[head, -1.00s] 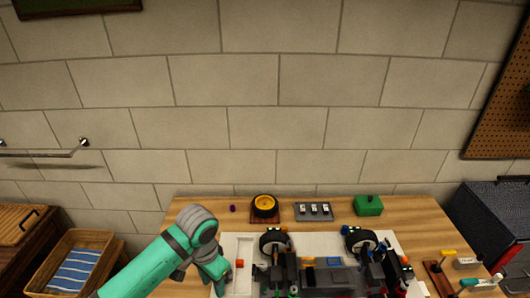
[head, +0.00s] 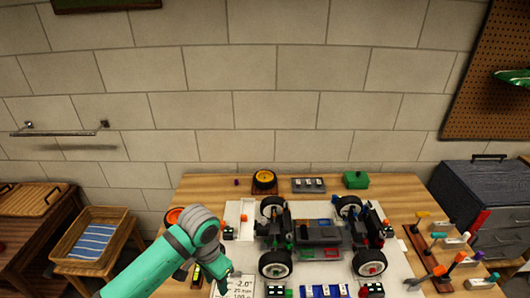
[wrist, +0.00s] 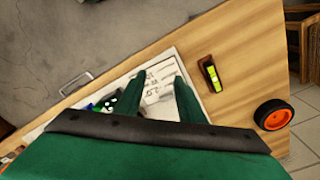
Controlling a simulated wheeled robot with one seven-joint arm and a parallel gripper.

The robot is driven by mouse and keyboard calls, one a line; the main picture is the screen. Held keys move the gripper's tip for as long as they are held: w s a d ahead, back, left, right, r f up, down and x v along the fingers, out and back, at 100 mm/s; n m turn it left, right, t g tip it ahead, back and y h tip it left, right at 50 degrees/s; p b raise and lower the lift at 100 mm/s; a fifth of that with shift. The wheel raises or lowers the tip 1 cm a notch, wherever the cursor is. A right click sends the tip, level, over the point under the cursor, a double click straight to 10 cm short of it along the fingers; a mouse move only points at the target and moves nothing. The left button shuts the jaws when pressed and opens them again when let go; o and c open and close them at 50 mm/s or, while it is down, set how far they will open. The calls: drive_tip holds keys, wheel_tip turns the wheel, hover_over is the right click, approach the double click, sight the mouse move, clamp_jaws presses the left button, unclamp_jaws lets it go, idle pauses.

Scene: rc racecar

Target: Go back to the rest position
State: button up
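My teal arm reaches in from the lower left of the head view. My gripper (wrist: 158,90) shows in the wrist view with its two dark green fingers apart, over a white mat with a printed card (wrist: 160,75). I see nothing held between the fingers. In the head view the gripper's end is low, by the printed card (head: 240,287), left of the race car (head: 318,236). The car stands on the white mat with its black wheels and open chassis showing.
A wheel with an orange hub (wrist: 273,114) and a small level (wrist: 210,74) lie on the wooden table right of the mat in the wrist view. A yellow-hub wheel (head: 264,180), a grey switch box (head: 308,185) and a green box (head: 356,180) line the back. Tools stand in a rack (head: 425,250) at right.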

drive_tip(key=w+d+r+t+h, duration=0.15)
drive_tip(key=w+d, duration=0.25)
drive_tip(key=d, duration=0.5)
drive_tip(key=w+d+t+h, duration=0.2)
drive_tip(key=w+d+h, duration=0.1)
drive_tip(key=d, duration=0.6)
drive_tip(key=w+d+r+n+t+h, duration=0.1)
drive_tip(key=d+r+n+t+h, duration=0.3)
drive_tip(key=d, duration=0.4)
drive_tip(key=w+d+r+n+t+h, duration=0.1)
drive_tip(key=d+r+t+h, duration=0.1)
drive_tip(key=d+r+t, duration=0.45)
drive_tip(key=s+a+f+n+t+y, duration=0.1)
drive_tip(key=s+a+f+n+y, duration=0.3)
drive_tip(key=s+f, duration=0.45)
drive_tip(key=s+a+f+n+t+y, duration=0.1)
drive_tip(key=s+a+f+n+y, duration=0.35)
drive_tip(key=s+f, duration=0.4)
drive_tip(key=s+a+m+y, duration=0.1)
drive_tip(key=s+a+m, duration=0.2)
drive_tip(key=s, duration=0.8)
drive_tip(key=s+a+r+m+y, duration=0.1)
drive_tip(key=s+a+m, duration=0.2)
drive_tip(key=s+a, duration=0.4)
drive_tip(key=s, duration=0.4)
drive_tip(key=shift+s+g, duration=0.2)
drive_tip(key=shift+g, duration=0.2)
